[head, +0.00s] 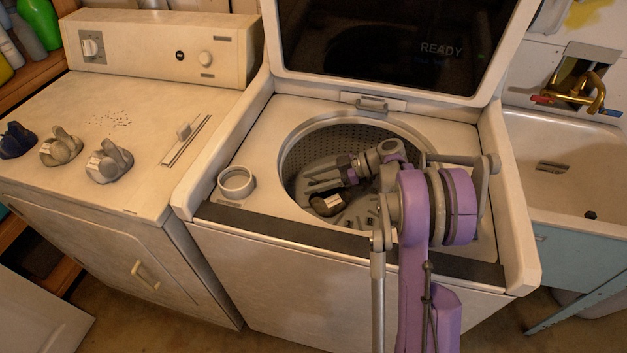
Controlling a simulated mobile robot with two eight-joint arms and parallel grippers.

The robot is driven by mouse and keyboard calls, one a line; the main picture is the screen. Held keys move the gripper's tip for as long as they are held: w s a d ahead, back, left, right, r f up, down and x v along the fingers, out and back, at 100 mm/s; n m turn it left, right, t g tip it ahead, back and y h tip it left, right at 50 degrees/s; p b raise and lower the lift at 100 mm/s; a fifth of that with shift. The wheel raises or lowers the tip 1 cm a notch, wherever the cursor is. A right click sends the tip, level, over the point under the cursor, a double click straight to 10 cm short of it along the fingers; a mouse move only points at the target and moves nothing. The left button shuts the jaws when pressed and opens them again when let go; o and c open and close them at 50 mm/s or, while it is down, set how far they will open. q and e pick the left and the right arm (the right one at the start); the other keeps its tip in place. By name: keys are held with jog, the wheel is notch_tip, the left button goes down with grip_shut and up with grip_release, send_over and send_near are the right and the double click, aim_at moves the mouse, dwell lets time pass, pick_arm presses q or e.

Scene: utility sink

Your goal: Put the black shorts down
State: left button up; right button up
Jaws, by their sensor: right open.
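A small dark bundle (328,204) with a pale patch, which looks like the black shorts, lies in the drum of the open top-load washer (232,243). My right gripper (308,183) reaches down into the drum, its fingers pointing left. It is open, just above and beside the dark bundle. I cannot tell whether the fingers touch it. My right arm crosses the washer's front edge and hides the right part of the drum opening. My left gripper is not in view.
The washer's raised lid (390,50) stands behind the drum, and the drum rim surrounds my gripper. A dryer (150,130) with several knobs stands on the left. A utility sink (565,165) with a brass faucet (577,92) is on the right.

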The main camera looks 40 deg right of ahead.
jog(key=shift+r, duration=0.1)
jog(key=shift+r, duration=0.3)
jog(key=p+v, duration=0.1)
jog(key=v, duration=1.1)
jog(key=shift+r+p, duration=0.2)
jog(key=shift+p, duration=0.15)
